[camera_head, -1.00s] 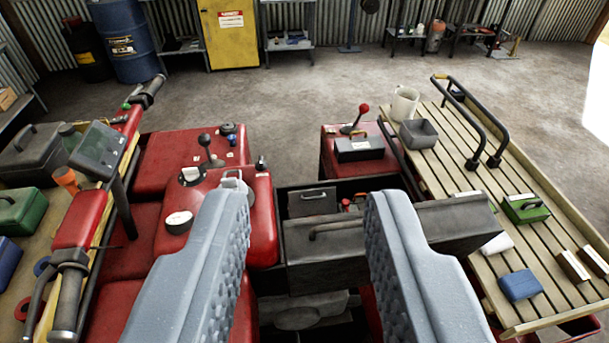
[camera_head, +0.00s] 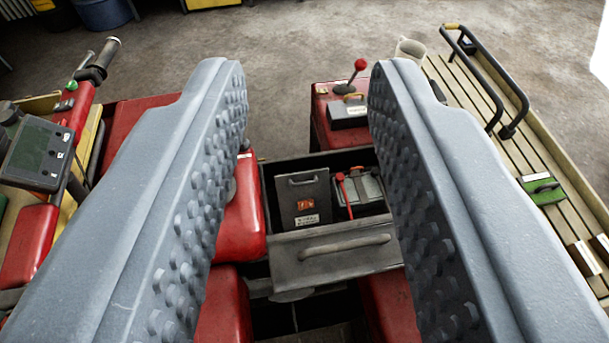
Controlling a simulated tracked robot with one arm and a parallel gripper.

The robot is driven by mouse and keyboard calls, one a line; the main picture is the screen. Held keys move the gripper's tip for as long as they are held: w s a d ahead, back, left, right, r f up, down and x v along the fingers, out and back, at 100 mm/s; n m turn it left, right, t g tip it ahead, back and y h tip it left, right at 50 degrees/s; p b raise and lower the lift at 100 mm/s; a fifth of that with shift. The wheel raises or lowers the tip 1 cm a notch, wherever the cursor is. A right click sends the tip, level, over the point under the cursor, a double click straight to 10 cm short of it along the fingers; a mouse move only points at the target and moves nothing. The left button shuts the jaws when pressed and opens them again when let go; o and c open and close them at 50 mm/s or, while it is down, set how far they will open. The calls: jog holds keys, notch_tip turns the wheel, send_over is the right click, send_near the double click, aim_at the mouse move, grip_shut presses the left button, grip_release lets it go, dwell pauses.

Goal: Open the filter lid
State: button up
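A dark grey lid (camera_head: 302,198) with a bar handle at its top, an orange sticker and a white label sits in an open dark compartment between the red body parts. A larger grey panel (camera_head: 325,265) with a long bar handle (camera_head: 345,245) is just in front of it. No readable text tells which of the two is the filter lid. My gripper (camera_head: 305,72) is open and empty. Its two grey studded fingers stand wide apart on either side of the compartment in the picture. Neither finger is seen touching a handle. The right finger hides the panel's right end.
A red-handled part and a grey box (camera_head: 368,190) lie right of the lid. Behind stand a red-knobbed lever (camera_head: 358,68) and a small case (camera_head: 348,112). A slatted rack (camera_head: 485,110) with black rails is at right. The handlebar display (camera_head: 38,152) is at left.

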jog(key=n+g+p, duration=0.7)
jog(key=n+g, duration=0.7)
jog(key=n, duration=0.6)
send_over(304, 183)
notch_tip(304, 183, down, 53)
jog(key=shift+f+p, duration=0.35)
jog(key=shift+f, duration=2.15)
